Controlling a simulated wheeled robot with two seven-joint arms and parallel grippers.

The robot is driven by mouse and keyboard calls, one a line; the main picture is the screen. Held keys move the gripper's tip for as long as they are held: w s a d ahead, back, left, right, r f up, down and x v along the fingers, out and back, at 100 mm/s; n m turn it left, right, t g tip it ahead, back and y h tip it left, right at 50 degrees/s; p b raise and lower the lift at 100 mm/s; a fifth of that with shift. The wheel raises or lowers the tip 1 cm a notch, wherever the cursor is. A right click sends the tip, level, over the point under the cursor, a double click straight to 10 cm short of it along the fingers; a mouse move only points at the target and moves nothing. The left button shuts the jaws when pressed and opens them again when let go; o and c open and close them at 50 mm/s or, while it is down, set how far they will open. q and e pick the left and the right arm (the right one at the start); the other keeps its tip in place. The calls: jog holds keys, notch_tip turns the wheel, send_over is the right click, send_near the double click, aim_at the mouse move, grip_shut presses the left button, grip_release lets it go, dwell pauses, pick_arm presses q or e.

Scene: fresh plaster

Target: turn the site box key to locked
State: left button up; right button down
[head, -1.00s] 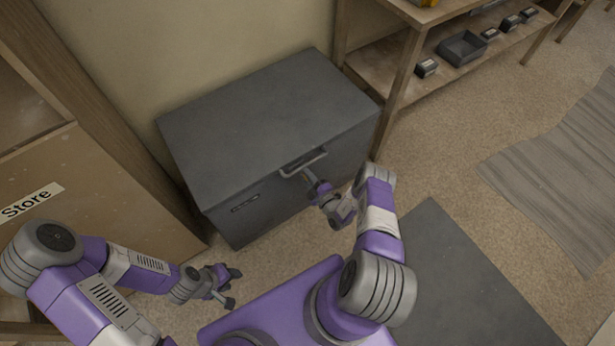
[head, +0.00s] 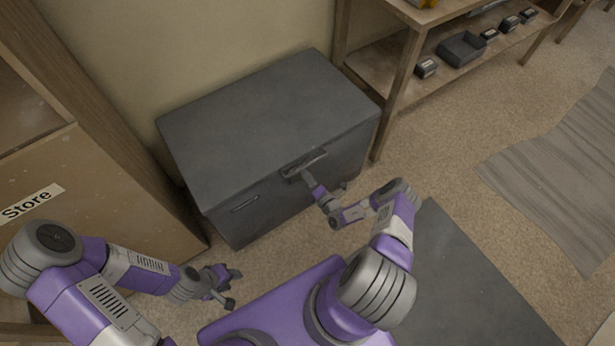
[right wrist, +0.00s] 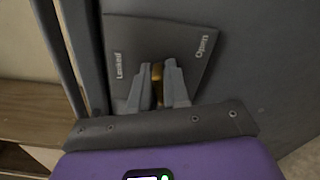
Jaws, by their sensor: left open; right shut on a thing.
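The dark grey site box (head: 262,115) stands shut against the wall in the head view. My right gripper (head: 305,176) is at its front, just under the lid handle (head: 304,161). In the right wrist view, my right gripper (right wrist: 158,90) is shut on the brass-coloured key (right wrist: 157,72), mostly hidden between the fingers. Behind it is a dark plate (right wrist: 160,35) with the word Locked at left and Open at right. The key sits between the two words; I cannot tell its exact angle. My left gripper (head: 234,287) is open and empty, low and left of my base.
A wooden cabinet marked Store (head: 80,190) stands left of the box. A wooden shelf (head: 400,75) with a grey tray (head: 461,49) and small items stands to the right. A dark mat (head: 470,285) and a grey rug (head: 560,170) lie on the floor.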

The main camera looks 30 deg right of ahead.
jog(key=n, duration=0.3)
jog(key=shift+r+n+p, duration=0.1)
jog(key=shift+n+p, duration=0.25)
jog(key=shift+n, duration=0.05)
jog(key=n+p, duration=0.1)
jog(key=n, duration=0.2)
jog(key=shift+n, duration=0.3)
jog(key=n+p, duration=0.1)
jog(key=n, duration=0.2)
jog(key=shift+a, duration=0.15)
jog(key=shift+s+n+p, duration=0.1)
jog(key=shift+n+p, duration=0.45)
jog(key=shift+n, duration=1.25)
jog(key=c, duration=1.2)
grip_release()
